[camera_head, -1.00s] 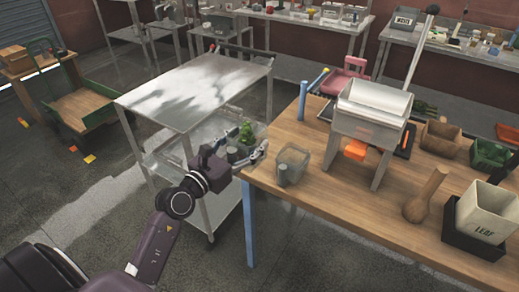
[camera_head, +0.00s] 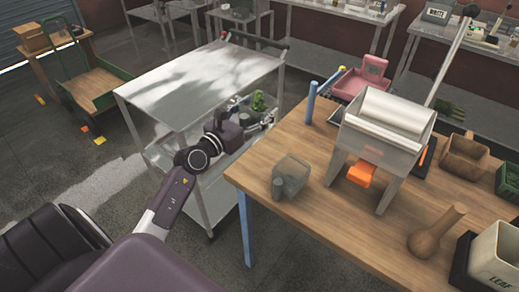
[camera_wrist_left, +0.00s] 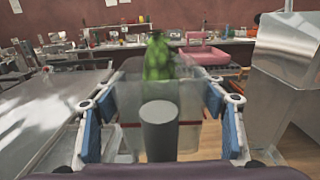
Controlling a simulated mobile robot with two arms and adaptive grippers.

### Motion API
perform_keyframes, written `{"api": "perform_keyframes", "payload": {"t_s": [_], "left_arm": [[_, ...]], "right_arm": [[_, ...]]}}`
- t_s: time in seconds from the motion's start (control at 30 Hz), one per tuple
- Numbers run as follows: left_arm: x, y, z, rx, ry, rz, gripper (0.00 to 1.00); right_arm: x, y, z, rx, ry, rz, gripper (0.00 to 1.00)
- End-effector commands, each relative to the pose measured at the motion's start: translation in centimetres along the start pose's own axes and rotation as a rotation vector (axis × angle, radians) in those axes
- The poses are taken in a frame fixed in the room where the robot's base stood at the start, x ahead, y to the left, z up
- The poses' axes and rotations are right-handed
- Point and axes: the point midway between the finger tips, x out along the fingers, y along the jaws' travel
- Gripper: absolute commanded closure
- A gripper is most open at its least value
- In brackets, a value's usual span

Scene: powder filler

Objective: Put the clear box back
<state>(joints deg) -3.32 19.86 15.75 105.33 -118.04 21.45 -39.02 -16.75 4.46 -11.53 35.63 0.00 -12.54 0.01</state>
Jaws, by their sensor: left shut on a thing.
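My left gripper (camera_head: 266,121) is over the gap between the metal trolley and the wooden table. In the left wrist view, its blue-padded fingers (camera_wrist_left: 160,125) are shut on a clear box (camera_wrist_left: 132,108) holding something green and leafy (camera_wrist_left: 160,58). A grey cylindrical handle (camera_wrist_left: 158,132) stands out from the box's near side. In the head view the arm partly hides this box, and its green contents (camera_head: 258,101) show above the gripper. A second clear box (camera_head: 294,172) with a grey handle stands on the table near its left corner. My right gripper is out of view.
The metal trolley (camera_head: 200,85) has an empty upper shelf. On the wooden table (camera_head: 330,220) stand a metal hopper machine (camera_head: 388,130), a pink scale-like device (camera_head: 366,78), a wooden pestle-shaped object (camera_head: 436,232) and a white LEAF bin (camera_head: 497,250). Blue posts stand at the table's left side.

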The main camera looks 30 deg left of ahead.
Motion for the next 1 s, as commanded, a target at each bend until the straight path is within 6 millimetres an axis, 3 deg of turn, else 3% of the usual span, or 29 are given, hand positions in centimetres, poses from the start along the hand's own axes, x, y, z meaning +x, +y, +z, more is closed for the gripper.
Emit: {"api": "perform_keyframes", "payload": {"t_s": [0.03,0.13,0.3,0.4,0.6,1.0], "left_arm": [[-0.1,0.1,-2.1,0.002,0.007,0.001,0.65],[-0.1,0.1,-4.9,0.002,0.004,0.002,0.65],[0.0,0.1,-9.0,0.004,0.0,0.001,0.65],[0.0,0.1,-10.3,0.002,0.001,0.002,0.65],[0.0,0.1,-11.0,0.002,-0.002,0.002,0.65],[0.0,0.1,-15.2,0.002,-0.001,0.001,0.65]], "right_arm": [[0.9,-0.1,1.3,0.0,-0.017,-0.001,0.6],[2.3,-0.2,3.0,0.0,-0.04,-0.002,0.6],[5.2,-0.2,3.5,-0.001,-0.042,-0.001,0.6],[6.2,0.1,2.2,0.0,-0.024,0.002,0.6],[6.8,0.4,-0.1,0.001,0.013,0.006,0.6],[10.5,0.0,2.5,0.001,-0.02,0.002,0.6]]}}
